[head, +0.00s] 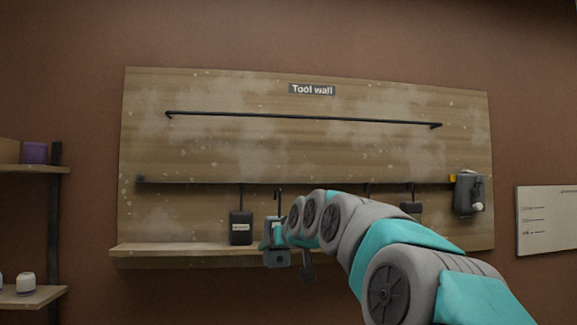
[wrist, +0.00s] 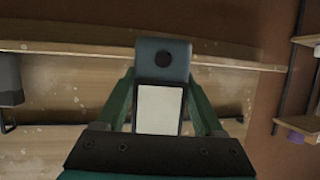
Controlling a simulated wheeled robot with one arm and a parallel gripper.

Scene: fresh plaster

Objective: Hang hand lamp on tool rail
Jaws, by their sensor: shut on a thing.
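The hand lamp (head: 278,258) is a small blue-grey block with a dark round spot. In the wrist view the lamp (wrist: 163,60) shows this spot and a pale flat panel, between my green fingers. My gripper (head: 277,236) is shut on it, in front of the board's lower ledge and below the lower rail. The lower black rail (head: 205,184) runs across the wooden tool wall board (head: 220,90), with several hooks hanging from it. A longer-standing upper black bar (head: 300,118) runs under the "Tool wall" sign. My arm hides part of the lower rail.
A dark labelled box (head: 240,228) hangs left of my gripper. A grey tool (head: 467,193) hangs at the rail's right end. The wooden ledge (head: 170,249) juts out below. Shelves (head: 40,297) stand at left.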

